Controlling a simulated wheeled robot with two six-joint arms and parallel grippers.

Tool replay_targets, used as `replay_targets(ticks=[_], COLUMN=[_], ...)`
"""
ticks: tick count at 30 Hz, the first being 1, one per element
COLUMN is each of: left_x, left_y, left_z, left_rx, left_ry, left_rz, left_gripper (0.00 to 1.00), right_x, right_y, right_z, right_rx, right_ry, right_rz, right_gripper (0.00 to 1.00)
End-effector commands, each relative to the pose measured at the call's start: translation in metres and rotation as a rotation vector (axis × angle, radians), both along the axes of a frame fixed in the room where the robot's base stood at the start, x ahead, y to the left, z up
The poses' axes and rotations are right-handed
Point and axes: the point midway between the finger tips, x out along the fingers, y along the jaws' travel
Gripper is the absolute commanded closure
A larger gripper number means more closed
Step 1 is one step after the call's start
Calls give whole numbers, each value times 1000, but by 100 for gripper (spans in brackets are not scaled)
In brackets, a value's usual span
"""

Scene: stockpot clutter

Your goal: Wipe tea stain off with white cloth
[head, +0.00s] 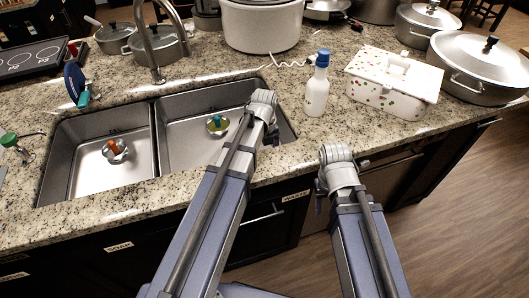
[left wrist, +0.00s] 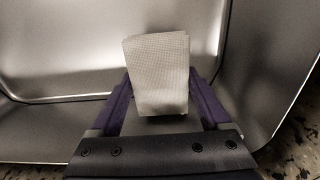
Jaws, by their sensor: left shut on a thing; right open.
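The white cloth (left wrist: 157,65) shows in the left wrist view as a pale, folded block. My left gripper (left wrist: 160,92) is shut on it, with a purple finger on each side. Grey metal walls of the sink surround it there. In the head view my left arm reaches over the right basin of the sink (head: 190,110), and the cloth is hidden behind the arm. My right gripper (head: 319,202) shows only in small part, in front of the counter edge, with no thing seen in it. I cannot make out a tea stain in either view.
A white bottle with a blue cap (head: 316,88) and a spotted white box (head: 393,85) stand right of the sink. The faucet (head: 155,50) rises behind it. A blue-and-teal brush (head: 76,84) is at its back left. Pots (head: 480,65) crowd the back and right.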

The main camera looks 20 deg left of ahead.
Motion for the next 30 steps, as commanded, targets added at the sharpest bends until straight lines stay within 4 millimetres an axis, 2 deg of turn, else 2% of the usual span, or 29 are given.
replay_targets(ticks=[1, 30], left_x=[0, 0], left_y=[0, 0], left_z=[12, 123], left_rx=[0, 0], left_ry=[0, 0], left_rz=[0, 0], left_gripper=[64, 64], right_x=[0, 0], right_y=[0, 0], right_z=[12, 123], right_rx=[0, 0], right_ry=[0, 0], right_rz=[0, 0], right_gripper=[50, 50])
